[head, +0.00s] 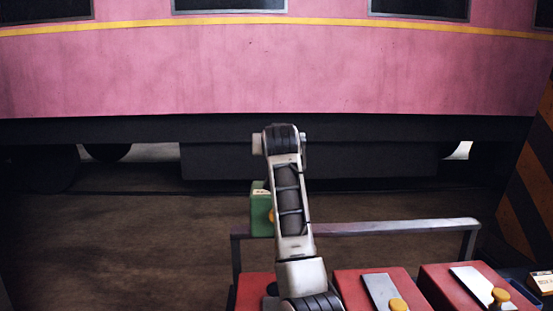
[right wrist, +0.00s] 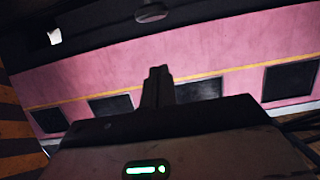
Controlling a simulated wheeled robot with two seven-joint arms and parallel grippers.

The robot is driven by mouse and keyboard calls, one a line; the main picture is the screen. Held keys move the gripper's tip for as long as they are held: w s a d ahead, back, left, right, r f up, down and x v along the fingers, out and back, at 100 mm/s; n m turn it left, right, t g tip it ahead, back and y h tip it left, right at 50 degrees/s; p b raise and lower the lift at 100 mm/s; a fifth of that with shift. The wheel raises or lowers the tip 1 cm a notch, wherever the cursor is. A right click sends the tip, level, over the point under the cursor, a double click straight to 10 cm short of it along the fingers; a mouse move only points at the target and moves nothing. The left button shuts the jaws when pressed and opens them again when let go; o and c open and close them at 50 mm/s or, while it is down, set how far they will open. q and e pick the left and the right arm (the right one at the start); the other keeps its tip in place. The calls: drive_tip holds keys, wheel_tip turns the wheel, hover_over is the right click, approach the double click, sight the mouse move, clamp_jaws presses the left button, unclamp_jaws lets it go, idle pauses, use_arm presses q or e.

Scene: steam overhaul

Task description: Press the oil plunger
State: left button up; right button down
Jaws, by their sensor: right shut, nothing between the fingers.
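Several red boxes stand along the bottom of the head view, among them a middle one (head: 350,290) and a right one (head: 445,278). These two have a grey plate and a yellow knob on top, a middle knob (head: 398,304) and a right knob (head: 500,296). A green box (head: 261,222) with a yellow part is partly hidden behind my arm. I cannot tell which is the oil plunger. My right gripper (right wrist: 158,72) is shut and empty in the right wrist view, with nothing touching its fingertips. My left gripper is out of view.
A metal rail (head: 400,227) runs behind the red boxes. A pink carriage (head: 300,70) with a yellow stripe spans the back. A black-and-orange striped panel (head: 530,185) stands at the right.

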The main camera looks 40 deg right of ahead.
drive_tip(key=w+d+f, duration=0.1)
drive_tip(key=w+d+f+p, duration=0.1)
drive_tip(key=w+f, duration=0.1)
drive_tip(key=shift+w+d+f, duration=0.15)
drive_tip(key=shift+d, duration=0.15)
drive_tip(key=shift+f, duration=0.85)
